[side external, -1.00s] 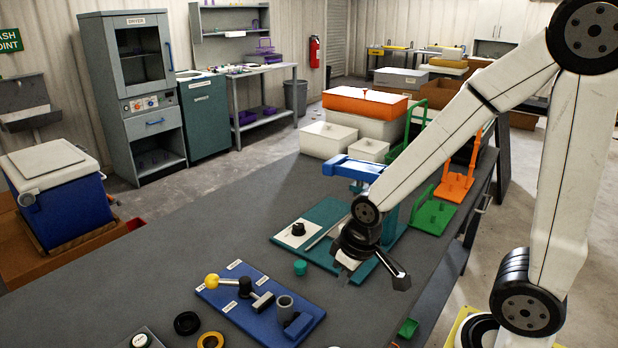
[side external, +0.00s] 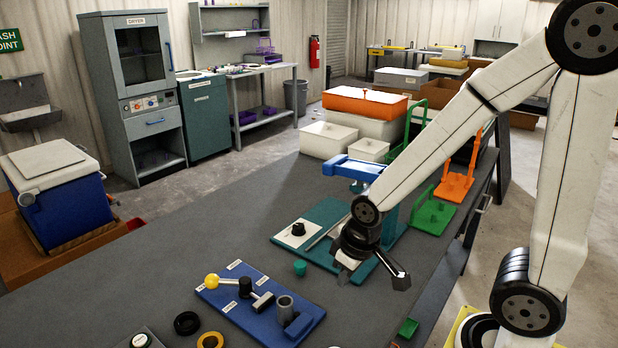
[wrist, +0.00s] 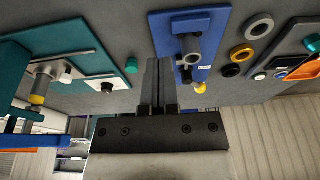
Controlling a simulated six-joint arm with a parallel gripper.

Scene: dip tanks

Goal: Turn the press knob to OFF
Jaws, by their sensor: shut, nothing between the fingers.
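The press is a teal base (side external: 325,215) with a blue-topped press (side external: 362,170) on the dark bench. Its knob (side external: 298,229) is black and sits on a white plate at the base's left end. The knob also shows in the wrist view (wrist: 107,88), left of my fingers. The knob's setting is too small to read. My gripper (side external: 344,276) is shut and empty, above the bench to the right of the knob and apart from it. In the wrist view my fingers (wrist: 158,62) are together, between the teal base and the blue board.
A small teal cap (side external: 300,268) stands on the bench between the press base and a blue board (side external: 235,305). The board carries a yellow-balled lever (side external: 212,281) and a grey cylinder. Rings (side external: 187,323) lie at the front. The bench left of the press is clear.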

